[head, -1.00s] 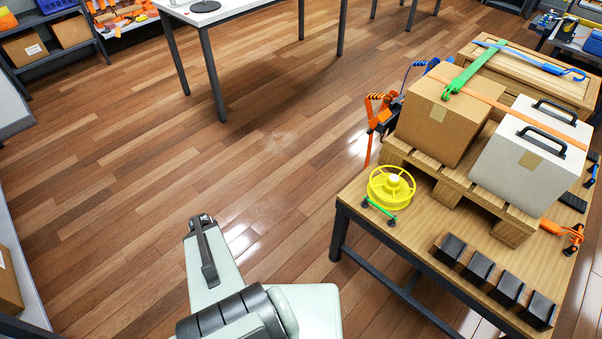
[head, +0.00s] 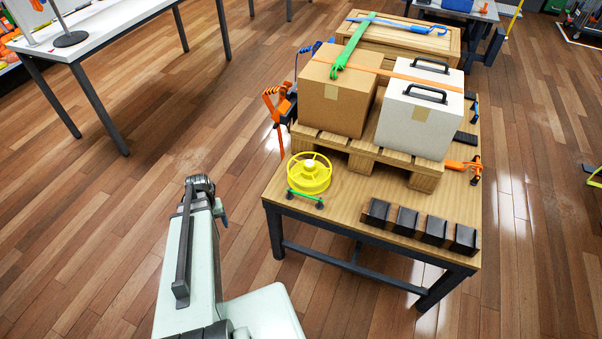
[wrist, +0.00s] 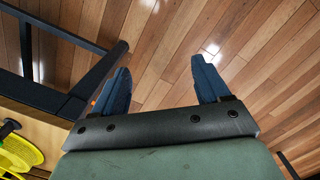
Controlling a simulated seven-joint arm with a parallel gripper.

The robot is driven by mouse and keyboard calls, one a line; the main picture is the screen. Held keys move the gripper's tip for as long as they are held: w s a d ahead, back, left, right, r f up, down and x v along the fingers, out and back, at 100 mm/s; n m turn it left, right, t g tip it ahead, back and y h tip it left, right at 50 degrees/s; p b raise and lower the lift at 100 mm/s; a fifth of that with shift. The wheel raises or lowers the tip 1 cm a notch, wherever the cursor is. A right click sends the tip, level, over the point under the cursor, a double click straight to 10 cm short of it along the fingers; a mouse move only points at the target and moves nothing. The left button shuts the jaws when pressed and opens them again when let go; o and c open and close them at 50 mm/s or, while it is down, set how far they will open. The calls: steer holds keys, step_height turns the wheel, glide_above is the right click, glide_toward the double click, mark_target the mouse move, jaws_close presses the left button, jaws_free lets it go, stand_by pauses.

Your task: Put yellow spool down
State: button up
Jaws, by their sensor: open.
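The yellow spool (head: 309,174) lies flat on the near left corner of the wooden table (head: 345,212), in front of the pallet. Part of it also shows at the lower left edge of the wrist view (wrist: 18,150). My gripper (wrist: 160,82) is open, with its two dark blue fingers apart and nothing between them. It is over the wooden floor, off the table's edge and apart from the spool. In the head view my pale arm shows left of the table, but the fingers cannot be made out.
A green bar with dark feet (head: 305,198) lies by the spool at the table edge. A pallet (head: 385,160) bears a cardboard box (head: 333,100) and a white case (head: 415,120). Several black blocks (head: 433,229) line the front edge. Orange straps (head: 277,105) hang at the left.

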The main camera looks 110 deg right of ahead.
steer(key=s+d+r+m+h, duration=0.1)
steer(key=s+d+r+m, duration=0.1)
steer(key=s+r, duration=0.8)
steer(key=s+d+r+m+g, duration=0.1)
steer(key=s+d+r+m, duration=0.15)
steer(key=s, duration=1.45)
steer(key=s+d+r+m+h, duration=0.1)
steer(key=s+d+r, duration=0.2)
steer(key=s+r, duration=0.7)
glide_above(309, 163)
steer(key=f, duration=1)
steer(key=shift+s+a+f, duration=0.2)
steer(key=shift+s+f, duration=0.05)
steer(key=shift+f, duration=0.15)
steer(key=shift+w+d+f, duration=0.1)
steer(key=shift+f, duration=1.25)
steer(key=shift+w+d+f, duration=0.1)
steer(key=shift+f, duration=1.2)
jaws_close()
